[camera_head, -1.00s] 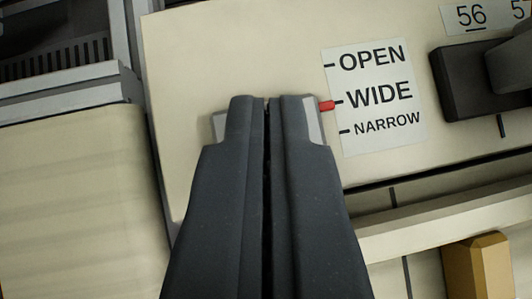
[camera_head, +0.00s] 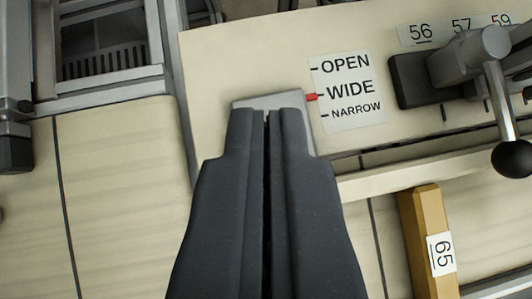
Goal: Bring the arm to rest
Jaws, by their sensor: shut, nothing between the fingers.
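My gripper (camera_head: 268,113) is shut and empty, its two dark fingers side by side in the middle of the head camera view. Just past the fingertips is a grey slider block (camera_head: 272,100) on the cream panel (camera_head: 240,55). The fingers hide part of the block, and I cannot tell whether they touch it. A red pointer (camera_head: 310,97) at the block's right side points at WIDE on the white label (camera_head: 347,92), which reads OPEN, WIDE and NARROW.
At right stands a grey lever with a black ball knob (camera_head: 511,158), beside a number strip (camera_head: 461,28). A wooden block (camera_head: 428,240) labelled 65 lies lower right. Grey metal frames (camera_head: 110,45) stand upper left. The cream surface at left (camera_head: 120,200) is clear.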

